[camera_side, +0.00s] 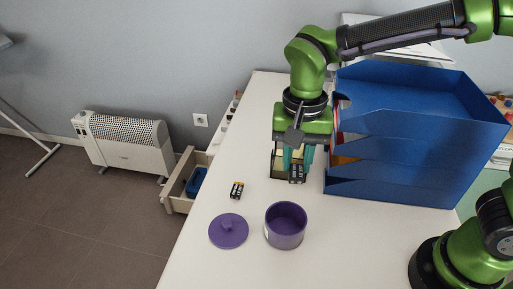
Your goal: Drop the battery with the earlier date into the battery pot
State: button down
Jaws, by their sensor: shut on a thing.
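The purple battery pot (285,229) stands open on the white table, with its purple lid (228,231) lying on the table to its left. One small dark battery with an orange end (237,190) lies on the table, behind the lid. My gripper (296,171) is behind the pot, shut on another small dark battery (297,176). I cannot tell how high it is above the table. The dates on the batteries are too small to read.
A blue stacked letter tray (410,135) stands close to the right of my gripper. An open drawer (184,181) with a blue thing in it juts out at the table's left. The white table (330,255) is clear in front and right of the pot.

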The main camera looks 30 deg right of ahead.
jog(key=shift+s+d+f, duration=0.25)
jog(key=shift+f, duration=3.2)
jog(key=c, duration=0.8)
grip_release()
jog(key=shift+r, duration=0.1)
notch_tip(320, 180, up, 17)
send_over(300, 164)
